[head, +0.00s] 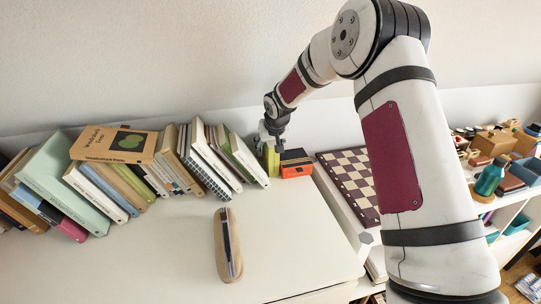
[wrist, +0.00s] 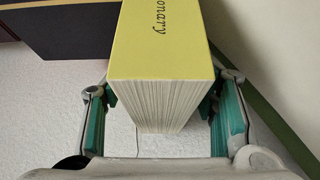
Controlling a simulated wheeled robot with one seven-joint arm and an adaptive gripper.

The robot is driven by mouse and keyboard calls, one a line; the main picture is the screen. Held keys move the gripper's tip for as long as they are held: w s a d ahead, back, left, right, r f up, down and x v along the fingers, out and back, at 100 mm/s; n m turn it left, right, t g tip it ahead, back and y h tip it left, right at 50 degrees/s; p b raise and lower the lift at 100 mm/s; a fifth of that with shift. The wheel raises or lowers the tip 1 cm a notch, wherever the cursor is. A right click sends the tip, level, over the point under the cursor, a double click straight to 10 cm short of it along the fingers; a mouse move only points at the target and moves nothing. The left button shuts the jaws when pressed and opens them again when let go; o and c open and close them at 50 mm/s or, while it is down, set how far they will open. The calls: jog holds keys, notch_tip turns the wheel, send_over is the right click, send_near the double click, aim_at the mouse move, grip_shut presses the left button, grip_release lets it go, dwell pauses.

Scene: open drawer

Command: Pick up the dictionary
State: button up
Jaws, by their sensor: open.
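The dictionary is a thick yellow-green book (wrist: 160,45) with "onary" readable on it in the wrist view. Its pale page edges face the camera. In the head view the dictionary (head: 271,160) stands at the right end of the row of books, partly hidden by my gripper (head: 275,137). My gripper (wrist: 160,118) is open in the wrist view, with one teal-padded finger on each side of the dictionary. A gap shows on the left; on the right the finger is close to the book, and I cannot tell if it touches.
An orange and black box (head: 295,163) stands just right of the dictionary. Leaning books (head: 235,155) are to its left. A chessboard (head: 350,185) lies further right, and a pencil case (head: 228,245) lies on the white top (head: 160,260). The front middle is mostly clear.

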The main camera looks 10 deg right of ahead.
jog(key=shift+f, duration=0.25)
dwell(0.4)
grip_shut()
